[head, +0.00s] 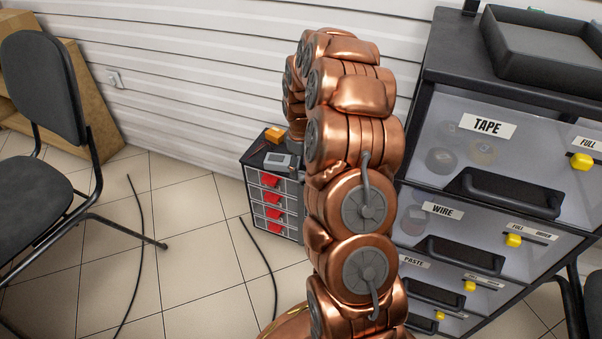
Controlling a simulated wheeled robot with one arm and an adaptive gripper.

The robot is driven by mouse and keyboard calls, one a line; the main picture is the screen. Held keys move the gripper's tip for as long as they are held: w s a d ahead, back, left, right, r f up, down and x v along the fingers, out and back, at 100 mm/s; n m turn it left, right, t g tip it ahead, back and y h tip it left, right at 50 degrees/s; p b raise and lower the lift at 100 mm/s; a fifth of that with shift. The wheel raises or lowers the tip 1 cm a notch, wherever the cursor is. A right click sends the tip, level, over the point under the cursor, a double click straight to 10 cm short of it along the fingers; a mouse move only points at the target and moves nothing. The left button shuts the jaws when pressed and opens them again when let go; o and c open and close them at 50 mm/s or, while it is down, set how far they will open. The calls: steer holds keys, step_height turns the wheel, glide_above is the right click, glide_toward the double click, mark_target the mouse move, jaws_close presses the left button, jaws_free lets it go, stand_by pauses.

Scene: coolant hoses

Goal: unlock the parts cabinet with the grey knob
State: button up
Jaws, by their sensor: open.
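A small dark parts cabinet (247,175) stands on the floor against the white wall, behind my copper arm. Its front has a column of drawers with red handles (274,212). My arm covers its right side. I cannot make out a grey knob on it. A larger dark drawer cabinet (449,75) stands at the right, with clear drawer fronts labelled TAPE, WIRE and PASTE. It has black handles and yellow knobs (582,161); no grey knob shows on it. My arm rises through the middle of the view, folded; my gripper does not show.
A grey device (278,160) and an orange block (274,134) lie on the small cabinet. A black tray (545,50) sits on the large one. A black chair (45,110) stands left. Black hoses (140,250) lie on the tiled floor, otherwise mostly clear between chair and cabinets.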

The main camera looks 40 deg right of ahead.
steer(key=shift+f, duration=0.95)
steer(key=c, duration=1.2)
